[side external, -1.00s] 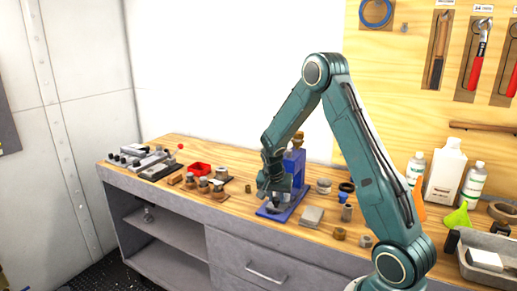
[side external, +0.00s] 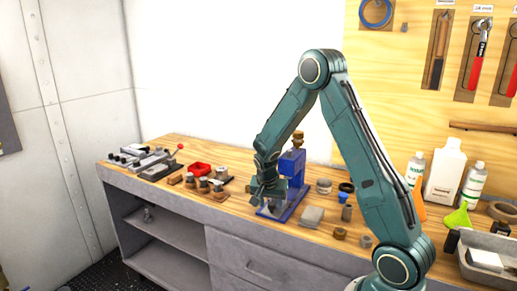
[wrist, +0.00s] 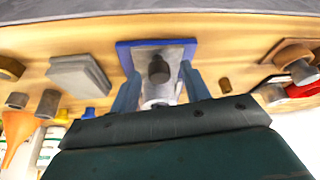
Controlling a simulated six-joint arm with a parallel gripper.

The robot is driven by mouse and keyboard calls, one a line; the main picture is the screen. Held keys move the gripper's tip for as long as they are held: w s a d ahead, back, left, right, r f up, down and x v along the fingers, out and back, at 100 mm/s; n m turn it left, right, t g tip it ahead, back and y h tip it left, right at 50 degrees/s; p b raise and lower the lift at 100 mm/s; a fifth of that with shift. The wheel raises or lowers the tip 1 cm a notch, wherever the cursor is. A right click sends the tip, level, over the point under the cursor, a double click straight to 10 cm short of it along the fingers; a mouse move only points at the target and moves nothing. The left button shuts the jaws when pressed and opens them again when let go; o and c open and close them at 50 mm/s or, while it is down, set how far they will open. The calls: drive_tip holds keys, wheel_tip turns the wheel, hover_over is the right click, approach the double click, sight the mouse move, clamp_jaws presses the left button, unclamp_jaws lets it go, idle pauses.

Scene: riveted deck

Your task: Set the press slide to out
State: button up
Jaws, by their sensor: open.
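The press (side external: 293,165) is a blue frame with a brass-coloured knob on top, standing on a blue base (side external: 284,214) on the bench. In the wrist view its blue base (wrist: 126,58) carries a grey plate, the likely slide (wrist: 178,52), with a dark round knob (wrist: 158,70) standing up from it. My gripper (side external: 266,204) is low at the front left of the press, over its base. In the wrist view my gripper (wrist: 160,76) is open, one finger on each side of the dark knob. I cannot tell whether either finger touches it. My gripper hides part of the base and slide.
A grey block (side external: 311,215) lies right of the press, with brass and metal pieces (side external: 339,233) near it. Bottles (side external: 473,186) and a grey tray (side external: 490,250) are at the right.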

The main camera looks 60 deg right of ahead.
drive_tip(key=shift+r, duration=0.15)
drive_tip(key=v, duration=1.3)
drive_tip(key=shift+a+r, duration=0.2)
drive_tip(key=shift+a, duration=0.05)
drive_tip(key=shift+s+r, duration=0.1)
drive_tip(key=s+a+r+n+t+y, duration=0.2)
drive_tip(key=s+a+r+n, duration=0.2)
drive_tip(key=s+a+n, duration=0.3)
drive_tip(key=s+a+r+n+t+y, duration=0.2)
drive_tip(key=s+a+r+n, duration=0.3)
drive_tip(key=s+a+n, duration=0.3)
drive_tip(key=shift+s+a+r+t, duration=0.3)
drive_tip(key=shift+s+a, duration=1.6)
drive_tip(key=shift+a, duration=0.05)
